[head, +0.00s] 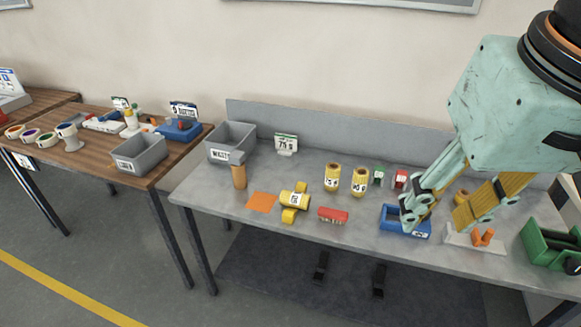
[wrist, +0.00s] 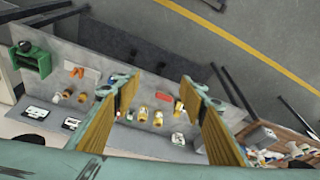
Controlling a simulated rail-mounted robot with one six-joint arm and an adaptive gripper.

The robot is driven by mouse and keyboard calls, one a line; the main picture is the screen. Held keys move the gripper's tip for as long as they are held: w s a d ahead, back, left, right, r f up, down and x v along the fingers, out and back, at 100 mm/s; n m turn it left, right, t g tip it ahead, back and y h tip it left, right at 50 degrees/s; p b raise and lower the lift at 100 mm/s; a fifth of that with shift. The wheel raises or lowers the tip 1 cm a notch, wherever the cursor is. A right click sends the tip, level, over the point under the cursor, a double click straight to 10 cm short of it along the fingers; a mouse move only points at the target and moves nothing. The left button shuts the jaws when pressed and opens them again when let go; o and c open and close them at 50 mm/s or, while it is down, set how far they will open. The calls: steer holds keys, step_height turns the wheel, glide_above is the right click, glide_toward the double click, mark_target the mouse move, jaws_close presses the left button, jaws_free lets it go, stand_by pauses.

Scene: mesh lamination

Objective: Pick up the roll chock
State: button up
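A red block (head: 333,215) with a pale label, which looks like the roll chock, lies near the front of the grey table, right of a yellow labelled roll (head: 295,200). Its name cannot be read. In the wrist view a small red shape (wrist: 165,98) appears between the fingers, far below. My gripper (head: 437,210) is open and empty, its two yellow-padded fingers spread apart. In the head view it overlaps the blue tray (head: 392,215), to the right of the red block. The open fingers also frame the table in the wrist view (wrist: 158,88).
Two upright yellow rolls (head: 332,180) stand behind the red block. A white rack with orange pegs (head: 475,242) and a green holder (head: 545,245) are at the right. A grey bin (head: 232,140) is at the back left. The front edge near the red block is clear.

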steer(key=w+a+f+m+g, duration=0.1)
steer(key=w+a, duration=0.1)
steer(key=w, duration=0.5)
steer(key=w+a, duration=0.2)
steer(key=w, duration=0.6)
steer(key=m+g+p, duration=0.2)
steer(key=g+p, duration=0.1)
glide_above(290, 211)
step_height(290, 211, down, 30)
steer(key=shift+w+a+f, duration=0.1)
steer(key=shift+w+f, duration=0.15)
steer(key=shift+f, duration=0.1)
steer(key=shift+f+b, duration=0.4)
steer(key=shift+f, duration=3.8)
steer(key=shift+f, duration=0.1)
steer(key=shift+f, duration=2.5)
